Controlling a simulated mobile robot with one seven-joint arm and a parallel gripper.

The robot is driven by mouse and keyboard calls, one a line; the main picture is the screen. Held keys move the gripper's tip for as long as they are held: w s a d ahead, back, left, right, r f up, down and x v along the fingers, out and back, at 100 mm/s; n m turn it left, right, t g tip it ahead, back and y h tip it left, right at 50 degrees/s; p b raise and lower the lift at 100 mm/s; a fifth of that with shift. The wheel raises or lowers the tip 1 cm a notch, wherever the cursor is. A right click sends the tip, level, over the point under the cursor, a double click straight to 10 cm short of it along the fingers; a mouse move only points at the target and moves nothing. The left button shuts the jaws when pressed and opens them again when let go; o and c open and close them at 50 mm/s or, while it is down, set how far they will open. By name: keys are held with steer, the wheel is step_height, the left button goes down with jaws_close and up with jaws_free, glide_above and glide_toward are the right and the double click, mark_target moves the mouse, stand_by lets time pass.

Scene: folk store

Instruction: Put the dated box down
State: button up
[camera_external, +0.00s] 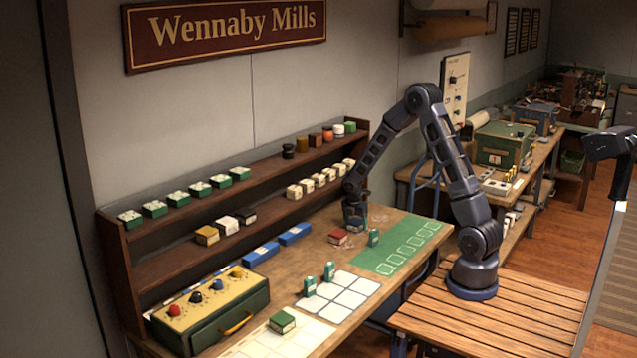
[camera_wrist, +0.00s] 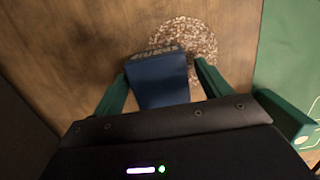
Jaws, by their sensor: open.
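A dark blue box (camera_wrist: 160,82) with pale marks along its far edge, too small to read, stands between the fingers of my gripper (camera_wrist: 162,70). The fingers are green and parted, one on each side of the box; a gap shows at the right finger. In the external view my gripper (camera_external: 356,214) is low over the workbench, and the blue box (camera_external: 356,226) shows just under it, at or very near the bench top. A round speckled patch (camera_wrist: 200,35) lies on the wood behind and partly under the box. I cannot tell whether this box bears a date.
A green mat with white outlines (camera_external: 400,246) is to the right. A white grid sheet (camera_external: 345,297) lies nearer. Loaded shelves (camera_external: 160,265) stand behind.

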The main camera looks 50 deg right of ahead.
mark_target(354, 222)
steer(key=shift+r, duration=0.15)
steer(key=s+a+r+m+t, duration=0.15)
steer(key=s+r, duration=0.25)
steer(key=r, duration=0.7)
steer(key=s+a+r+m+g, duration=0.1)
steer(key=s+a+r+m, duration=0.2)
steer(key=r, duration=0.7)
steer(key=s+a+r+m+t, duration=0.1)
steer(key=s+a+r+m, duration=0.1)
steer(key=s, duration=0.7)
steer(key=s+a+r+m+t+y, duration=0.1)
steer(key=s+r+m, duration=0.4)
steer(key=s, duration=0.5)
steer(key=s+a+r+m+t, duration=0.2)
steer(key=s+m, duration=0.4)
steer(key=s, duration=0.3)
step_height(354, 222, up, 2)
steer(key=shift+s+a+r+y, duration=0.15)
steer(key=shift+s+a+y, duration=0.2)
steer(key=shift+a, duration=0.45)
steer(key=shift+o, duration=0.4)
steer(key=shift+w+m, duration=0.1)
steer(key=shift+m, duration=0.15)
